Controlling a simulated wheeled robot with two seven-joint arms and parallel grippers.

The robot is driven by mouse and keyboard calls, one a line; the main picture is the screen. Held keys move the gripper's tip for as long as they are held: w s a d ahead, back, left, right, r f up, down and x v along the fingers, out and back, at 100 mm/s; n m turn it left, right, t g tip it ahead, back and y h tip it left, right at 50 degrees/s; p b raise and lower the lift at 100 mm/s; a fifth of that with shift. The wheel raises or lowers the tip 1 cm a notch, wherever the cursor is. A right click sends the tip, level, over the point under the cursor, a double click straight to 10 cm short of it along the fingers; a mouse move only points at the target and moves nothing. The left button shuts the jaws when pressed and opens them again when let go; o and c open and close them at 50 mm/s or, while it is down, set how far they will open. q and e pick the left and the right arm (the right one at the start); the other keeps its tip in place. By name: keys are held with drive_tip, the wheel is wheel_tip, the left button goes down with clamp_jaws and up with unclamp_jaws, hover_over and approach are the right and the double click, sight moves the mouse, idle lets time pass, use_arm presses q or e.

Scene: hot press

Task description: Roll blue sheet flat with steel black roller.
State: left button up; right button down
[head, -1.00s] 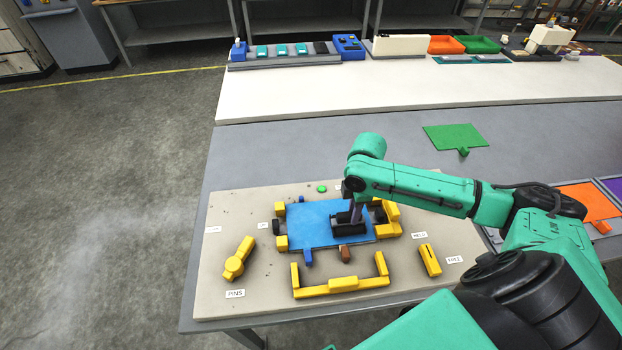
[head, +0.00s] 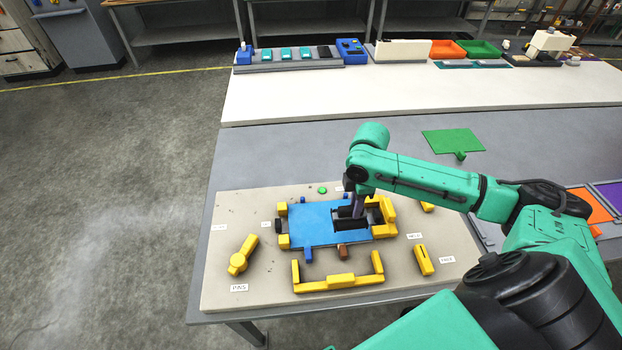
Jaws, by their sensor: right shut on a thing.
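The blue sheet (head: 312,225) lies on the beige board, between yellow blocks at its left and right ends. My right gripper (head: 352,215) points down over the right part of the sheet. It is shut on a dark thing, the black roller (head: 349,224), which sits at or just above the sheet's right part. The gripper and arm partly hide the roller, and I cannot tell whether it touches the sheet. My left gripper is not in view.
The beige board (head: 222,275) also bears a yellow frame (head: 340,281), a yellow pin tool (head: 242,256) and a yellow block (head: 424,260). A green sheet (head: 452,142) lies behind on the grey table. Trays and boxes line the white table at the back.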

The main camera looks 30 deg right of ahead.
drive_tip(key=shift+r, duration=1.25)
